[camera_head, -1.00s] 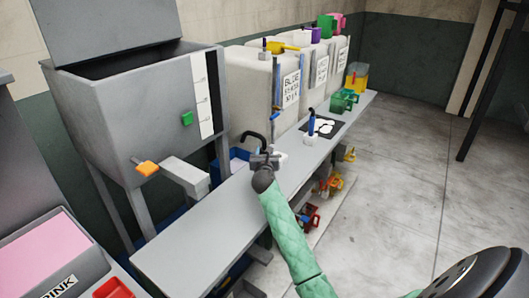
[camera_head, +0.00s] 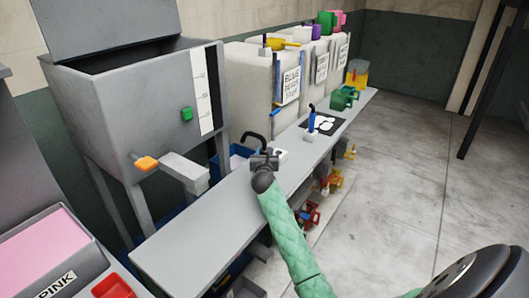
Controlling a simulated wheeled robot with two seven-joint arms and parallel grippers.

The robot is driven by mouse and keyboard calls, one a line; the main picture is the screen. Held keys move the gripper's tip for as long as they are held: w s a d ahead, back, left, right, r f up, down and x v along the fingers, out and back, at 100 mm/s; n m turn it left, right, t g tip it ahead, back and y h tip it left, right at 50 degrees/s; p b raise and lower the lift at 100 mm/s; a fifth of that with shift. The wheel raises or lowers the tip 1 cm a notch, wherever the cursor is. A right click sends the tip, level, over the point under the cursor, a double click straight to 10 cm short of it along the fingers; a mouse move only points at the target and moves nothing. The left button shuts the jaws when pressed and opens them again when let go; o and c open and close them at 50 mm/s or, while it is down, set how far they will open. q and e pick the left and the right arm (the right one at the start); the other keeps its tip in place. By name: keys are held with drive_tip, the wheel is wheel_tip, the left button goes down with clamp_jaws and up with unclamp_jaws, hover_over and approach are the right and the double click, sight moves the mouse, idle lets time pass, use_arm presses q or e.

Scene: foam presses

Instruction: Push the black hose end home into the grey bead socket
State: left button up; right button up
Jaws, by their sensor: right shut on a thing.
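My right gripper (camera_head: 264,159) is above the grey bench, small and seen from behind. It is shut on the black hose (camera_head: 252,136), whose curved part arches up and left behind the jaws. The hose end itself is hidden by the gripper. A grey block-like outlet (camera_head: 185,168) juts from the front of the grey hopper, left of the gripper and apart from it. I cannot tell whether this outlet is the bead socket. My left gripper is not in view.
The grey bench (camera_head: 190,240) is clear at its near end. A blue bin (camera_head: 225,163) stands behind the bench. White tanks (camera_head: 250,85) line the wall. A black mat (camera_head: 325,124) with white pieces and a green container (camera_head: 344,97) are farther along. Open floor lies right.

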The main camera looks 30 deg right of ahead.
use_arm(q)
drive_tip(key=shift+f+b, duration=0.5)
use_arm(e)
drive_tip(key=shift+f, duration=0.95)
drive_tip(key=o, duration=1.3)
drive_tip(key=shift+c, duration=0.2)
drive_tip(key=shift+s+a+f, duration=0.15)
drive_tip(key=shift+s+f, duration=0.05)
drive_tip(key=shift+s, duration=0.05)
drive_tip(key=b+v, duration=0.2)
drive_tip(key=v, duration=0.4)
drive_tip(key=shift+r, duration=0.1)
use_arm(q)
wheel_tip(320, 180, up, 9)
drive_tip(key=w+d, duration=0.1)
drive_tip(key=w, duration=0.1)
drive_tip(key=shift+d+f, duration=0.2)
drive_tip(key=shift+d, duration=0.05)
use_arm(e)
drive_tip(key=shift+s+a+r, duration=0.1)
drive_tip(key=shift+s+a, duration=0.25)
drive_tip(key=shift+s, duration=0.15)
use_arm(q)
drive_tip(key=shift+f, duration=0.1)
